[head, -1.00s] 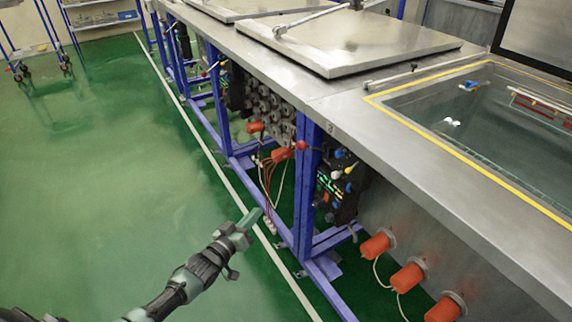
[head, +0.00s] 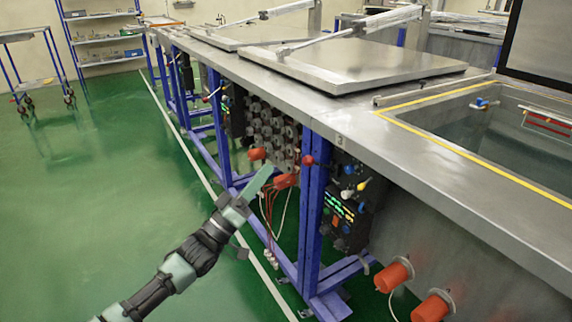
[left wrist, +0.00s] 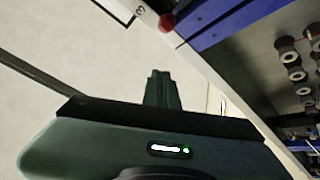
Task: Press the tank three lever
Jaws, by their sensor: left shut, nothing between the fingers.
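A small tag reading 3 is on the bench edge (head: 339,141). Below and left of it, a red ball knob (head: 307,160), which looks like the tank three lever's end, sits by a blue post. It also shows in the left wrist view as a red ball (left wrist: 167,22) near the tag. My left gripper (head: 262,179) is shut and empty, left of the knob and apart from it. In the left wrist view its closed fingers (left wrist: 159,88) point up, with the ball above and slightly right of them. My right gripper is not in view.
A black control box (head: 350,195) with blue, yellow and white knobs is right of the blue post (head: 311,215). Orange plugs (head: 394,275) stick out of the tank wall. A closed metal lid (head: 365,65) lies on the bench.

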